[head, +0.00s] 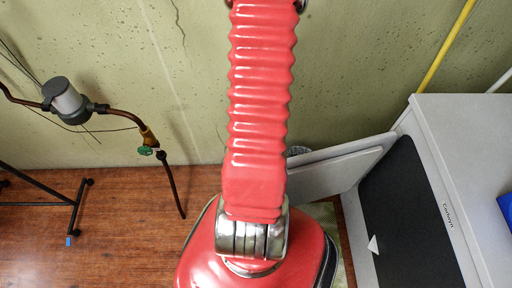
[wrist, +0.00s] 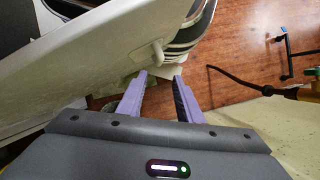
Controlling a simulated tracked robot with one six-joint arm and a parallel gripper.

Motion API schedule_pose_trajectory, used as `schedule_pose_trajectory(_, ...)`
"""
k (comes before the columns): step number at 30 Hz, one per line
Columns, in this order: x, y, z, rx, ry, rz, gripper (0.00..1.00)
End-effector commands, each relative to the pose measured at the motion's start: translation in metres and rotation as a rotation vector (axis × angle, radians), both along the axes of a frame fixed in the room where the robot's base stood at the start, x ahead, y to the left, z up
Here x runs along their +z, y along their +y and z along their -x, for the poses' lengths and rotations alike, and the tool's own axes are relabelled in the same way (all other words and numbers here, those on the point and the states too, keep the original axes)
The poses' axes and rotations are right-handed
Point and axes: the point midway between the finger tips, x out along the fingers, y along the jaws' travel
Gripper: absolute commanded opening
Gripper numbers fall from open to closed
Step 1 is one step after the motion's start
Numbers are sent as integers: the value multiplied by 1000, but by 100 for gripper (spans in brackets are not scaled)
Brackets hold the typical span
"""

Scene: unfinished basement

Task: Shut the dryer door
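My arm mostly hides the gripper in the head view.
A pipe with a grey meter (head: 66,100) and green valve (head: 146,150) runs along the wall at left. A black stand (head: 70,205) is at far left. A yellow pipe (head: 445,48) rises behind the dryer.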

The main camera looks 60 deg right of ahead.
Motion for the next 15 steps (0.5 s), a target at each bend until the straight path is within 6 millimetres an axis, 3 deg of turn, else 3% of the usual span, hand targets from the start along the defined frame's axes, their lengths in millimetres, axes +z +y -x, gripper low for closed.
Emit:
schedule_pose_trajectory(7, 0, 0, 0, 0, 0, -1, 32)
schedule_pose_trajectory(15, 13, 0, -14, 51, -12, 29, 13)
